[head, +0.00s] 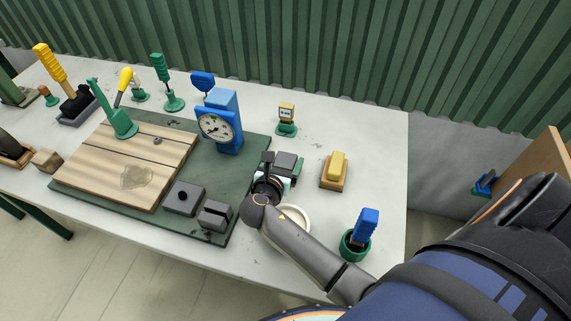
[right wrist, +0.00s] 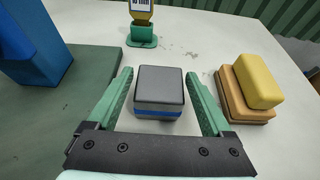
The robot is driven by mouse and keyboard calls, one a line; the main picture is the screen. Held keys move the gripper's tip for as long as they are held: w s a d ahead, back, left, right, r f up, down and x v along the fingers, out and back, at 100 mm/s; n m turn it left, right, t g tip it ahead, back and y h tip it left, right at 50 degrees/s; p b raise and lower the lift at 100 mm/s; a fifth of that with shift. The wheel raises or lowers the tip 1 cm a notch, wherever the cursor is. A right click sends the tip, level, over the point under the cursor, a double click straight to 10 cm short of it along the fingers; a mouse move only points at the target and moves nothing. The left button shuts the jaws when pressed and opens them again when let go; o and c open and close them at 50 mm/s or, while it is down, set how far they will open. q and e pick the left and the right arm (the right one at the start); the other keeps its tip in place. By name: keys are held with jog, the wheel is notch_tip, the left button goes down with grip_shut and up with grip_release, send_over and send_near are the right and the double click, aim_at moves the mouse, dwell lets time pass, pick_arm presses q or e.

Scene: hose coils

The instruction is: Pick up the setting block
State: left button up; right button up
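The setting block appears to be the dark grey block with a blue band (right wrist: 160,92), standing on the white table; its dark top also shows in the head view (head: 287,160). My right gripper (right wrist: 163,95) is open, with one green finger on each side of the block and a gap to each side. It also shows in the head view (head: 281,171), at the right edge of the green mat, where it partly hides the block. My left gripper is not in view.
A yellow block on a wooden base (head: 335,168) stands close on the right. The blue dial gauge stand (head: 222,125) is on the left. A white round dish (head: 294,217) and a green cup with a blue-handled tool (head: 358,238) lie nearer the front.

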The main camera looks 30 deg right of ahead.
grip_shut()
dwell(0.5)
jog(key=shift+r, duration=0.1)
